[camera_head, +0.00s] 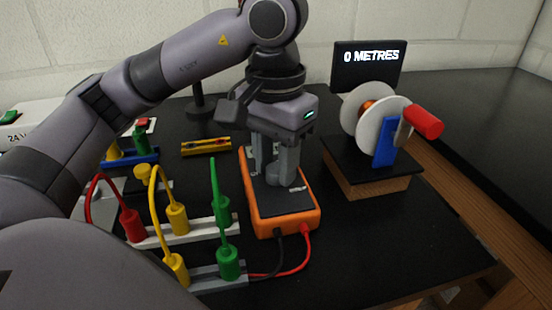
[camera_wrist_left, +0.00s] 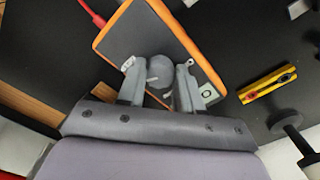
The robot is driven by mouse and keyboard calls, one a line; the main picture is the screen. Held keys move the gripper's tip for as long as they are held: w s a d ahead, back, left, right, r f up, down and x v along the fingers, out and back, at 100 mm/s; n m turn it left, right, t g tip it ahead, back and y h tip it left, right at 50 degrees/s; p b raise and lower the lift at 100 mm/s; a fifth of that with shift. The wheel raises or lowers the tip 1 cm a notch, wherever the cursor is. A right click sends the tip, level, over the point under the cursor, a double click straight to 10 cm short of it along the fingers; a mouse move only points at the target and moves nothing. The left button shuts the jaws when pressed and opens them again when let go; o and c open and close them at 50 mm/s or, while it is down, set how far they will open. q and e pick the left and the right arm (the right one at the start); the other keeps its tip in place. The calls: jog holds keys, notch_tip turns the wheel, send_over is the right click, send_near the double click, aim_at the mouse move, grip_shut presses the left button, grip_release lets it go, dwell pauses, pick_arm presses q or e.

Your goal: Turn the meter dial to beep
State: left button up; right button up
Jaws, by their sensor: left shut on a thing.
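The meter (camera_head: 312,222) is an orange-cased box with a dark face, lying on the black bench in the middle of the head view. It also shows in the left wrist view (camera_wrist_left: 115,33). Its round grey dial (camera_wrist_left: 160,70) has a pale mark on it. My left gripper (camera_head: 276,180) comes down over the meter from above, with its fingers on either side of the dial and shut on it. The fingers hide most of the dial in the head view. Lettering around the dial is too small to read. My right gripper is not in view.
Red and black leads run from the meter's near end. Left of it stand terminal strips with red, yellow and green plugs (camera_head: 228,262). A yellow level-like bar (camera_head: 206,147) lies behind. At right are a reel with a red handle (camera_head: 424,121) and a display (camera_head: 368,62) reading "0 METRES".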

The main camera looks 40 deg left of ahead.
aim_at(276, 169)
pick_arm(q)
jog(key=shift+m, duration=0.4)
jog(key=o, duration=1.1)
jog(key=shift+c, duration=0.2)
notch_tip(276, 169, up, 6)
jog(key=shift+r+p, duration=0.1)
jog(key=shift+p, duration=0.95)
jog(key=shift+r, duration=0.5)
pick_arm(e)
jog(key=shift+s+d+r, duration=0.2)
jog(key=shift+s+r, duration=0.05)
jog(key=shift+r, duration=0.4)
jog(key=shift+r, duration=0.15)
